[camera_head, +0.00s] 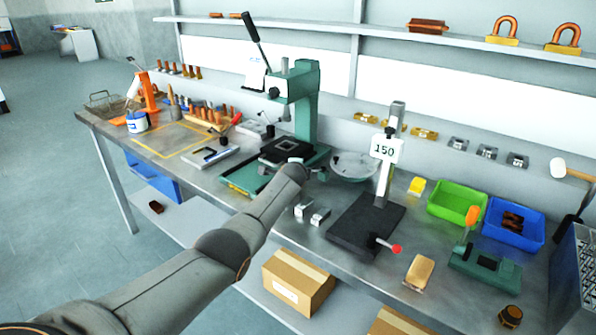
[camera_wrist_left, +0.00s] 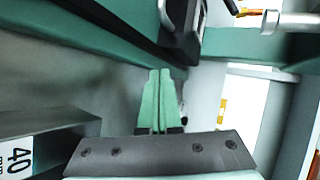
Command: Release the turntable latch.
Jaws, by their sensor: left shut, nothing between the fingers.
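My left arm reaches in from the lower left to the green press (camera_head: 305,100). Its wrist covers the front right of the press base, and the gripper's fingers are hidden in the head view. In the left wrist view my left gripper (camera_wrist_left: 160,75) is shut and empty, its pale green fingers together. They point toward a green edge of the press (camera_wrist_left: 225,45) and a dark bracket (camera_wrist_left: 185,35) on it, seemingly apart from both. A dark square plate (camera_head: 285,150) sits on the press base. I cannot make out which part is the turntable latch. My right gripper is not in view.
Small metal blocks (camera_head: 319,217) lie in front. A block marked 40 (camera_wrist_left: 20,155) is close at the left wrist view's lower left. Green (camera_head: 440,208) and blue bins stand right.

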